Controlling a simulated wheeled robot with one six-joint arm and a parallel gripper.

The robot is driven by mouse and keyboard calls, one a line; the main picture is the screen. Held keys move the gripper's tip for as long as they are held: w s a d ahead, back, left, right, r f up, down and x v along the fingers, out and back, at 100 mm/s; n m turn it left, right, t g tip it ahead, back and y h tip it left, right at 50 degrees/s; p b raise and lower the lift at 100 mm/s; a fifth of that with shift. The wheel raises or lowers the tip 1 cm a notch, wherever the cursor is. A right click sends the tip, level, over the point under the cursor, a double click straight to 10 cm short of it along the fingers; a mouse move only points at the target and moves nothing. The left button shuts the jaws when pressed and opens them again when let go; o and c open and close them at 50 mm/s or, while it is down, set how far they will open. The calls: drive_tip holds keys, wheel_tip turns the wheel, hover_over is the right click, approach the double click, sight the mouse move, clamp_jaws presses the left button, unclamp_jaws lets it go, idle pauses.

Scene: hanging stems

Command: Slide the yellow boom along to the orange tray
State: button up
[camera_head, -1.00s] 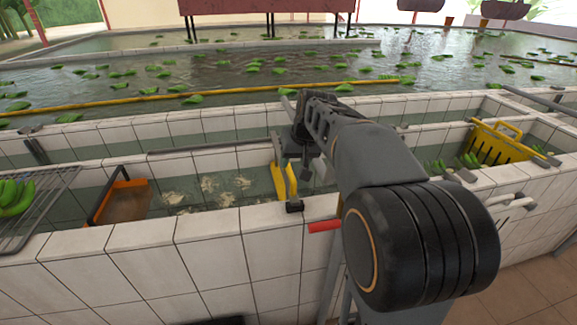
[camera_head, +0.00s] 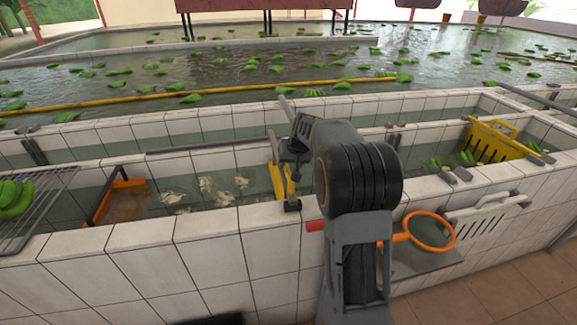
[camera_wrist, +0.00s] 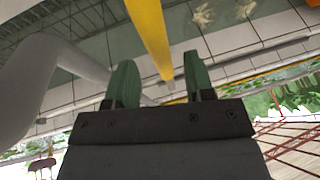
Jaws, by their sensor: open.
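The yellow boom (camera_head: 291,187) lies across the narrow water trough in the head view, with a dark end piece (camera_head: 292,206) at the near wall. The orange tray (camera_head: 125,204) is farther left in the same trough. In the wrist view my gripper (camera_wrist: 158,72) is open, with two green finger pads apart. The yellow boom (camera_wrist: 150,35) shows as a bar running between and beyond the pads; I cannot tell whether they touch it. In the head view my arm reaches to the boom and hides part of the gripper.
Several pale clumps (camera_head: 206,184) float between boom and tray. A wire rack (camera_head: 38,205) with green bananas stands at the far left. A yellow crate (camera_head: 489,143) is in the trough at right. An orange-rimmed net (camera_head: 431,232) lies right of my arm. Tiled walls (camera_head: 150,233) edge the trough.

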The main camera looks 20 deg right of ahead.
drive_tip(key=shift+x, duration=1.1)
clamp_jaws()
